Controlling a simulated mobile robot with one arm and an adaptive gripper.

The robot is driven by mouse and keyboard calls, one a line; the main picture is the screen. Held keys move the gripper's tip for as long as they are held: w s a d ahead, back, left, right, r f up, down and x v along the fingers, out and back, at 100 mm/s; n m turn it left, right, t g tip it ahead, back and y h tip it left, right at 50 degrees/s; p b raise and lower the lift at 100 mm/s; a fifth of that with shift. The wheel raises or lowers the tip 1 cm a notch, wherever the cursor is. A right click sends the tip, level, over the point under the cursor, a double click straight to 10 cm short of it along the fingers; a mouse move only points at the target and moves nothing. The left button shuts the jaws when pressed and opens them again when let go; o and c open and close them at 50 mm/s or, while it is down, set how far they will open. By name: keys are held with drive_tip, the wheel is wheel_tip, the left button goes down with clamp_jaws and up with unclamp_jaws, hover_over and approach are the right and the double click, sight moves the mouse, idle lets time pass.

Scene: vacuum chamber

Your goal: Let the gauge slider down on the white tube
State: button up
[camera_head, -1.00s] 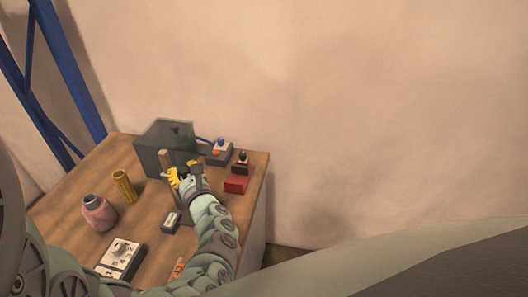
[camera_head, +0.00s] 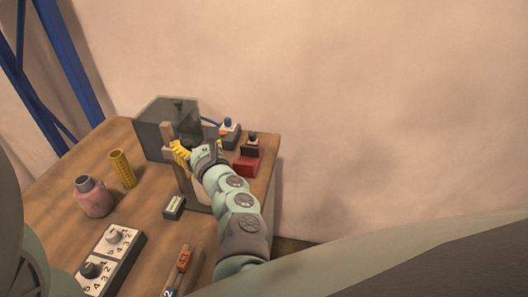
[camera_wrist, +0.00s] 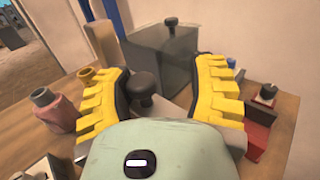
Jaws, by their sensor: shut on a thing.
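My gripper (camera_head: 196,151) is at the upright wooden post (camera_head: 167,134) near the back of the table. In the wrist view its yellow fingers stand apart on both sides of a dark round knob (camera_wrist: 143,83), with a grey bar beside it. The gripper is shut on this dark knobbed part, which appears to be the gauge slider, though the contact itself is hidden. I cannot make out the white tube for sure; my gripper and forearm cover the area below the knob.
A dark see-through box (camera_head: 166,115) stands behind the post. A red block (camera_head: 247,165) and a blue-knobbed box (camera_head: 229,132) are to the right. A yellow cylinder (camera_head: 122,168), a pink jar (camera_head: 94,197) and a numbered dial panel (camera_head: 111,255) are to the left and front.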

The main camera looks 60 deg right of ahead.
drive_tip(key=shift+s+a+f+b, duration=0.15)
drive_tip(key=shift+a+f+b, duration=0.15)
drive_tip(key=shift+f+b, duration=0.4)
drive_tip(key=c, duration=0.3)
drive_tip(key=shift+w+a, duration=0.2)
drive_tip(key=shift+a, duration=0.15)
drive_tip(key=c, duration=0.4)
drive_tip(key=shift+o, duration=0.2)
drive_tip(key=o, duration=0.6)
drive_tip(key=shift+w+r, duration=0.1)
drive_tip(key=shift+c, duration=0.2)
drive_tip(key=o, duration=0.4)
drive_tip(key=shift+w+a, duration=0.1)
drive_tip(key=v, duration=1.2)
drive_tip(key=shift+r, duration=0.15)
